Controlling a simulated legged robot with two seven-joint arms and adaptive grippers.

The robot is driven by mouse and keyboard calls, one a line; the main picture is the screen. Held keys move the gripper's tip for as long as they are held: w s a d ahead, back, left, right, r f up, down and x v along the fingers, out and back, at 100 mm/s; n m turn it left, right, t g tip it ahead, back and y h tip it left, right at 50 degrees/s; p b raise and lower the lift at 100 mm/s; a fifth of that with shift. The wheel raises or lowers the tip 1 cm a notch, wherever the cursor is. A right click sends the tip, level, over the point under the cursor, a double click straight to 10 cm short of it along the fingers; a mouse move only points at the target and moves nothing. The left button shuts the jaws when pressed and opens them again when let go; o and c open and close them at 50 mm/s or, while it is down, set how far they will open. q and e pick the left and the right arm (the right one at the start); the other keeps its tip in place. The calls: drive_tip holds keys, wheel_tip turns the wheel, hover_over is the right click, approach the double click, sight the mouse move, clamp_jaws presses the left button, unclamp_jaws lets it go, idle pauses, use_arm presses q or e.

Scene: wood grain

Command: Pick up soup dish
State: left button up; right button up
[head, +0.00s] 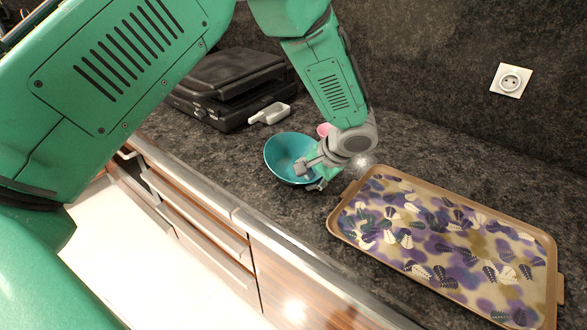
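A teal bowl (284,150), which looks like the soup dish, sits on the dark counter left of the tray. The gripper hides part of the bowl's right side.
A leaf-patterned tray (455,250) with a tan rim lies to the right. A black grill-like appliance (228,82) and a pale scoop-like object (270,113) are behind the bowl. A small pink object (323,129) is partly hidden. The counter's front edge runs close to the bowl.

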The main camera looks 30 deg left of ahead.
use_arm(q)
clamp_jaws()
drive_tip(key=shift+r, duration=0.1)
